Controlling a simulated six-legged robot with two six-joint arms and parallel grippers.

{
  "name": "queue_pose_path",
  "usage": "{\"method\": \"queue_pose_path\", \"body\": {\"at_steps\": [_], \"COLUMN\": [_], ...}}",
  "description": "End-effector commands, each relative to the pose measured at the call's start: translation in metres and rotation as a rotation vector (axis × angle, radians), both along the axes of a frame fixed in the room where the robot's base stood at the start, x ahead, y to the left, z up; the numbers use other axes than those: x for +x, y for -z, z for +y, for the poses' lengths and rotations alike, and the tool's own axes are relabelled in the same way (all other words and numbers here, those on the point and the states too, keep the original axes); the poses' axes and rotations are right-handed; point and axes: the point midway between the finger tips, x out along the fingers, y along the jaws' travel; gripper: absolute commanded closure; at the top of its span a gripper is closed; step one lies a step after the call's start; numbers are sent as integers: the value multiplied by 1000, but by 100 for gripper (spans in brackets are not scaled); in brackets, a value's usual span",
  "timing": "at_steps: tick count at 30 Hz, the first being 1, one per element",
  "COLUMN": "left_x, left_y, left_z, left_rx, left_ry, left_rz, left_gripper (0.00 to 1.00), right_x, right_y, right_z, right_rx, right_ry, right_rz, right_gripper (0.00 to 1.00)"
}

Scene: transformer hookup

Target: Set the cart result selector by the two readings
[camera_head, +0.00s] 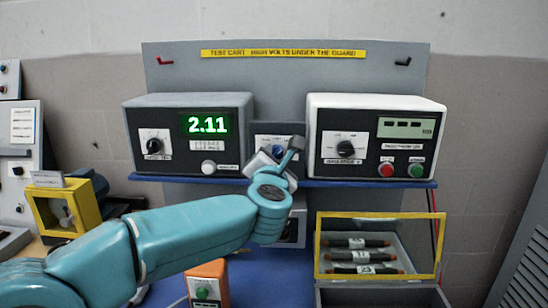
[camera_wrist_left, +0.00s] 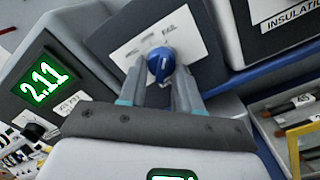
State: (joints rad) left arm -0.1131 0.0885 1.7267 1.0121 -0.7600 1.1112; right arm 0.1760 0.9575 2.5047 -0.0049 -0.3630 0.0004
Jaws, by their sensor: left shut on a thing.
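The result selector (camera_head: 270,132) is a dark panel between two meters on the cart shelf, mostly hidden by my gripper in the head view. In the left wrist view its blue knob (camera_wrist_left: 161,64) shows below a white label strip; the lettering is too small to read surely. My left gripper (camera_wrist_left: 160,85) is shut on the blue knob. It also shows in the head view (camera_head: 278,153). The left meter (camera_head: 190,100) has a green reading of 2.11 (camera_head: 207,124). The right meter (camera_head: 320,110) has a grey-green display (camera_head: 405,128) whose reading I cannot make out. My right gripper is out of view.
A guard box with a yellow frame (camera_head: 318,250) at lower right holds several dark rods. A yellow frame block (camera_head: 88,205) stands at left. An orange box with a green button (camera_head: 209,270) stands below my arm. Red and green buttons sit on the right meter.

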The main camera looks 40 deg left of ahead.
Motion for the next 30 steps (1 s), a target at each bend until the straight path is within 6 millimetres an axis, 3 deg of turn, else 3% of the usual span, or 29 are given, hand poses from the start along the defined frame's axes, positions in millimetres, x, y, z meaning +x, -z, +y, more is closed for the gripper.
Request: {"method": "queue_pose_path", "body": {"at_steps": [20, 21, 22, 23, 30], "left_x": [0, 0, 0, 0, 0], "left_y": [-1, -1, -1, -1, -1], "left_z": [0, 0, 0, 0, 0], "left_rx": [55, 55, 54, 54, 54], "left_ry": [0, 0, 0, 0, 0], "left_rz": [32, 32, 32, 32, 32], "left_gripper": [97, 57, 47, 42, 42], "right_x": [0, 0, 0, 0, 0], "right_y": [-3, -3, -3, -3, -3], "right_z": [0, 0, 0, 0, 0], "right_rx": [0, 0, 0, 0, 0], "right_ry": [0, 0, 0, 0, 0], "right_rz": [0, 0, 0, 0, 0], "right_gripper": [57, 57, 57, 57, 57]}}
